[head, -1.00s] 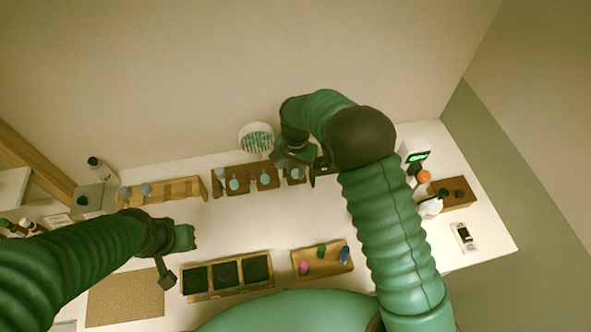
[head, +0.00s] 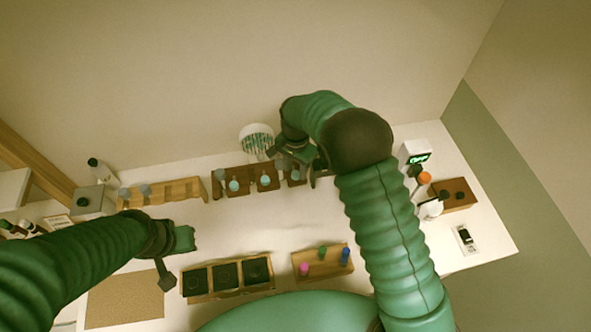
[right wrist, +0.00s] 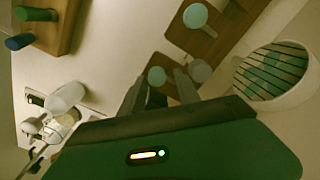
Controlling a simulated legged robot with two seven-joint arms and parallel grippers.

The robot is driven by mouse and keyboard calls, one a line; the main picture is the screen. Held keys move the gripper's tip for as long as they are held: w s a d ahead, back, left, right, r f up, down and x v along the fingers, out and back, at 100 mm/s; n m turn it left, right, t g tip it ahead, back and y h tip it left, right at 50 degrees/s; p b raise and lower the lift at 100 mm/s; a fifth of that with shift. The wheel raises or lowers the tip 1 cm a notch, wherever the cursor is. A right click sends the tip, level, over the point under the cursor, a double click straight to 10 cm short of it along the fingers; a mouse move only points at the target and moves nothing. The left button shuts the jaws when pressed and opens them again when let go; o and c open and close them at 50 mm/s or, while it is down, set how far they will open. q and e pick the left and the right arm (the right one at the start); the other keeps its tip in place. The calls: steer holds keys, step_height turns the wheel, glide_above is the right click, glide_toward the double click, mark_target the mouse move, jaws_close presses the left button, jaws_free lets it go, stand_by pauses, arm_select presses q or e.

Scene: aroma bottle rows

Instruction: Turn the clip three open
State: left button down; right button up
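The brown clip rack (head: 250,191) stands along the back of the counter, with round pale-teal discs on its front. Two discs (head: 234,185) (head: 265,181) are clear; a third (head: 295,175) is beside my right gripper (head: 298,157). In the right wrist view, the right gripper's two grey fingers (right wrist: 160,92) are apart, with one pale-teal disc (right wrist: 156,76) showing between them and another (right wrist: 200,70) by the right finger. Contact cannot be told. My left gripper (head: 180,240) hangs over the left counter, away from the rack; its opening is unclear.
A round white container (head: 257,133) stands behind the rack. A wooden stand (head: 165,193) is to its left. A three-part black-celled tray (head: 226,295) and a wooden peg tray (head: 322,273) lie in front. The middle counter is clear.

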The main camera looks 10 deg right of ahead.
mark_target(296, 172)
arm_select(q)
steer(key=shift+w, duration=0.15)
arm_select(e)
steer(key=shift+o, duration=0.4)
steer(key=shift+f, duration=0.2)
steer(key=shift+s, duration=0.1)
steer(key=shift+r, duration=0.35)
arm_select(q)
steer(key=b+x, duration=0.3)
steer(key=shift+s+f, duration=0.25)
steer(key=shift+s, duration=0.2)
arm_select(e)
step_height(296, 172, up, 16)
